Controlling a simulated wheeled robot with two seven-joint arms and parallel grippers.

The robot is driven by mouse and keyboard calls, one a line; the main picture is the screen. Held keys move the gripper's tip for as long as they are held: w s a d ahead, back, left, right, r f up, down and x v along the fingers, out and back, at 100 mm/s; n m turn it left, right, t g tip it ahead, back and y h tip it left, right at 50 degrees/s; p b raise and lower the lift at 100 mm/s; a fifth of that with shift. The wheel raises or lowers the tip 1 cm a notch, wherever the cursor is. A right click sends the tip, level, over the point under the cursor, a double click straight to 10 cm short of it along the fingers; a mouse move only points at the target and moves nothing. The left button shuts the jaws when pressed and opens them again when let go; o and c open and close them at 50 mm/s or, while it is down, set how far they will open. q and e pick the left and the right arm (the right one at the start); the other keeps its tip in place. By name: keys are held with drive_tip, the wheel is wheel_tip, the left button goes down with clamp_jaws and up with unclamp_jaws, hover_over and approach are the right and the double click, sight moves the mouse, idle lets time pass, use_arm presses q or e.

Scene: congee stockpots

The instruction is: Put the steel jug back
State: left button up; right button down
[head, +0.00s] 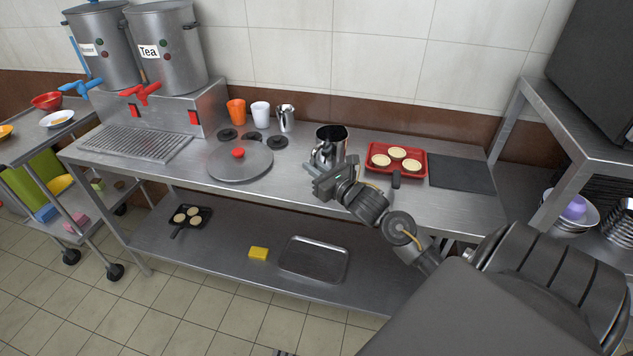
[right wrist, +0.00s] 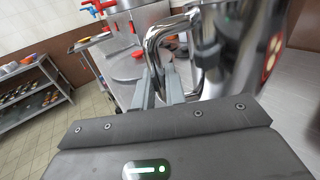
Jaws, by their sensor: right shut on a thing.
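A shiny steel jug (head: 331,134) is at the middle right of the steel counter, left of a red tray. My right gripper (head: 318,172) is at its near side, shut on the handle. In the right wrist view the jug's bent handle (right wrist: 154,48) passes between the fingers (right wrist: 160,88), and the jug's curved body (right wrist: 240,60) fills the right side. The jug looks upright; whether its base touches the counter is hidden by my gripper and arm.
Left of the jug are a round lid with a red knob (head: 240,162), black discs (head: 278,141), a smaller steel jug (head: 286,117), and white (head: 260,113) and orange (head: 236,112) cups. The red tray (head: 420,174) holds round pastries. A dark mat (head: 462,172) lies right. Two urns (head: 168,50) stand far left.

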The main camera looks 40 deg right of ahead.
drive_tip(key=f+b, duration=0.1)
drive_tip(key=f, duration=0.1)
drive_tip(key=d+f+b, duration=0.1)
drive_tip(key=f, duration=0.1)
drive_tip(key=shift+b, duration=0.4)
drive_tip(key=shift+a+r, duration=0.1)
drive_tip(key=shift+f, duration=0.2)
drive_tip(key=c, duration=1.5)
unclamp_jaws()
use_arm(q)
drive_tip(key=f, duration=0.1)
drive_tip(key=a+f, duration=0.1)
drive_tip(key=shift+w+a+f, duration=0.15)
drive_tip(key=shift+a+f, duration=0.05)
drive_tip(key=shift+f, duration=0.15)
use_arm(e)
drive_tip(key=shift+o, duration=0.2)
use_arm(q)
drive_tip(key=shift+d+r, duration=0.1)
drive_tip(key=shift+d, duration=0.05)
use_arm(e)
drive_tip(key=shift+r, duration=0.1)
